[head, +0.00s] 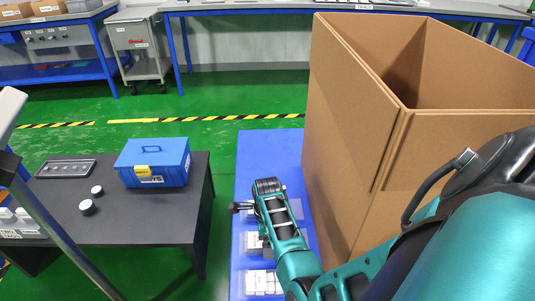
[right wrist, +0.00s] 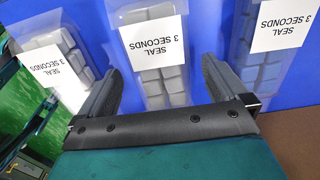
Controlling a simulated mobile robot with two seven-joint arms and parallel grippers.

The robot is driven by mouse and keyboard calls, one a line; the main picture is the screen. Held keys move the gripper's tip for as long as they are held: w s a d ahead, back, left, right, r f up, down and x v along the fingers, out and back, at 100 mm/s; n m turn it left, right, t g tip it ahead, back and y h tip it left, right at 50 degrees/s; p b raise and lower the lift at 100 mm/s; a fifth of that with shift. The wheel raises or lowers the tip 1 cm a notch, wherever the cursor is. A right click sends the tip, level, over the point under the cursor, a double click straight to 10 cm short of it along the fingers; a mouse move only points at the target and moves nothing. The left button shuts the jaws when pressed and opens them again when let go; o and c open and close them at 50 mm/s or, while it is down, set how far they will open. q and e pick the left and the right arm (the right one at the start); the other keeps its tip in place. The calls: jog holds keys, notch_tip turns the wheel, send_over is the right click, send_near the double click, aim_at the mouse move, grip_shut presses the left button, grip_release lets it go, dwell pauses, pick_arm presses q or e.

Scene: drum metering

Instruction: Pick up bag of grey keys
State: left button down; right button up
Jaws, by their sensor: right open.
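In the right wrist view one bag (right wrist: 158,75) is in the middle, another (right wrist: 62,62) at the left and a third (right wrist: 262,50) at the upper right. My right gripper (right wrist: 160,68) is open and empty, its two fingers on either side of the middle bag. I cannot tell whether they touch it. In the head view my right gripper (head: 238,207) is over the blue surface (head: 268,150), hiding part of the bags. A bag (head: 262,283) shows nearer. My left gripper is not in view.
A tall open cardboard box (head: 350,130) stands just right of the bags. A dark table (head: 130,225) at the left carries a blue case (head: 152,163), a grey tray (head: 66,169) and small round pieces (head: 87,207). Green floor lies between the tables.

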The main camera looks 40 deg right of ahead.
notch_tip(320, 180, down, 2)
jog(key=shift+f, duration=0.1)
jog(key=c, duration=1.1)
